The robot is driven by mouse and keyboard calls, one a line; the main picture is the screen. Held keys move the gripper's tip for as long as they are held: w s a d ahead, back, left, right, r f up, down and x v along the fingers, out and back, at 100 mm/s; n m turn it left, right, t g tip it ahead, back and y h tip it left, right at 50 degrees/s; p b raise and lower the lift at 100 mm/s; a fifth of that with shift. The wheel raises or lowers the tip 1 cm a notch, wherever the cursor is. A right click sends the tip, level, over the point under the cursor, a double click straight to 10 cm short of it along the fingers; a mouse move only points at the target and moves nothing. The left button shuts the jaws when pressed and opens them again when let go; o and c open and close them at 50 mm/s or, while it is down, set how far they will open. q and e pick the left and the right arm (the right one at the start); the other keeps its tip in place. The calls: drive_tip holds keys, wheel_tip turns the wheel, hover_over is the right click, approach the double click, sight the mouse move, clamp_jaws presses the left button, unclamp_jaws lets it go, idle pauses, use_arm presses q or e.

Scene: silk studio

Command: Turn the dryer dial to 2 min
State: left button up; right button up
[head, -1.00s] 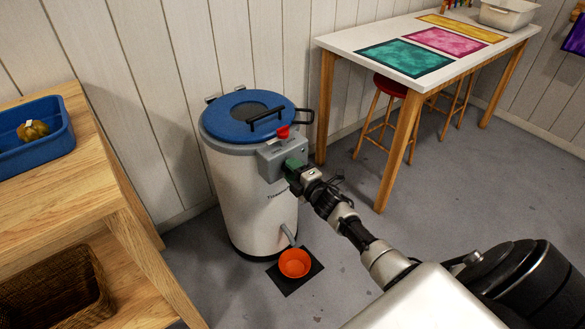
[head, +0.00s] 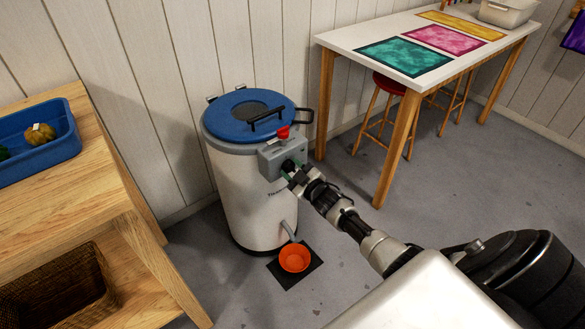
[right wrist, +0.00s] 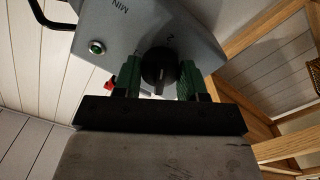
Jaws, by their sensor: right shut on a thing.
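The dryer (head: 250,200) is a white drum with a blue lid, standing by the wall. A grey control box (head: 272,160) with a red part on top is mounted on its upper side. The black round dial (right wrist: 158,66) is on the box face in the right wrist view, with a mark like a 2 just above it and MIN printed to the left. My right gripper (right wrist: 158,80) has its green fingers on either side of the dial and is shut on it. The dial's exact pointer setting is hard to read. My left gripper is not in view.
A wooden shelf with a blue bin (head: 66,150) is at left. A white table (head: 478,45) with coloured sheets stands at right, red stools under it. A green button (right wrist: 97,47) is beside the dial.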

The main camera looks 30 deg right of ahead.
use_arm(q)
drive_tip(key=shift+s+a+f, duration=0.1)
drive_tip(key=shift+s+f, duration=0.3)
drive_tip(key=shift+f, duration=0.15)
use_arm(e)
drive_tip(key=shift+m, duration=1)
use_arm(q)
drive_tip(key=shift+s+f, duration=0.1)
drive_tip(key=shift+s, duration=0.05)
use_arm(e)
drive_tip(key=o, duration=0.9)
drive_tip(key=shift+s, duration=0.1)
drive_tip(key=shift+s+p, duration=0.35)
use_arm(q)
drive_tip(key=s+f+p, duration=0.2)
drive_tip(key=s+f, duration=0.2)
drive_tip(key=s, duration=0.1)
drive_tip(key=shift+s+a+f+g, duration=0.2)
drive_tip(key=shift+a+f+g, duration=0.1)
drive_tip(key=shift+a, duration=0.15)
use_arm(e)
drive_tip(key=s, duration=0.6)
drive_tip(key=s+d, duration=0.1)
drive_tip(key=s, duration=0.3)
